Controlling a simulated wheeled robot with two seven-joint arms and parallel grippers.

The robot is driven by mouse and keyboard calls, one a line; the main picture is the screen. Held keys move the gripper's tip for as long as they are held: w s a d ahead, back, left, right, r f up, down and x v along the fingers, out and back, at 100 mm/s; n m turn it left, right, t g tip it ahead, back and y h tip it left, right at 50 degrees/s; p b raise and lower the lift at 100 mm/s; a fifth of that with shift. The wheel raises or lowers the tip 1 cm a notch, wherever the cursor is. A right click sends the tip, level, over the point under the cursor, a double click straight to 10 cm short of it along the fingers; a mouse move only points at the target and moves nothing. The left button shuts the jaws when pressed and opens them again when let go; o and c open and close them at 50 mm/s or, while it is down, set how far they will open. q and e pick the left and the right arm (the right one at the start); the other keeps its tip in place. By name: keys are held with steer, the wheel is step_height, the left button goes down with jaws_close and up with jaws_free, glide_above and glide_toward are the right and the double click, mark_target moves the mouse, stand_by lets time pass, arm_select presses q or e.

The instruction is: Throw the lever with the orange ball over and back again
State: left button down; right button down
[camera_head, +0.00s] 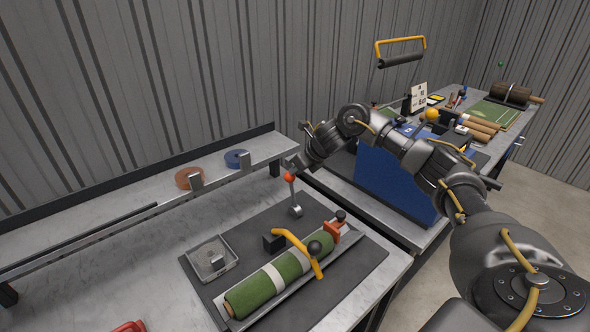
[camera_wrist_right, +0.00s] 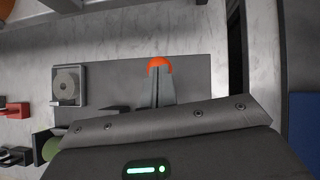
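The lever's orange ball (camera_head: 289,177) tops a thin shaft above a grey pivot (camera_head: 295,210) on the dark mat. The shaft leans slightly left in the head view. My right gripper (camera_head: 291,164) is right at the ball, from above and behind. In the right wrist view the ball (camera_wrist_right: 160,63) shows just beyond the fingertips (camera_wrist_right: 161,75), which cover its lower part. The fingers look close together, with nothing seen between them. Whether they touch the ball is unclear. My left gripper is not in view.
A green turf roll (camera_head: 262,287) lies in a cradle with a yellow bar (camera_head: 297,250) over it. A shelf behind holds orange (camera_head: 188,178) and blue (camera_head: 236,159) tape rolls. The mat's right front (camera_head: 352,285) is clear.

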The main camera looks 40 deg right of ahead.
step_height(320, 180, up, 10)
steer(key=s+d+p, duration=0.1)
steer(key=p, duration=0.6)
steer(key=shift+s+d, duration=0.15)
steer(key=shift+s, duration=0.2)
steer(key=shift+d+f, duration=0.1)
steer(key=shift+f, duration=0.05)
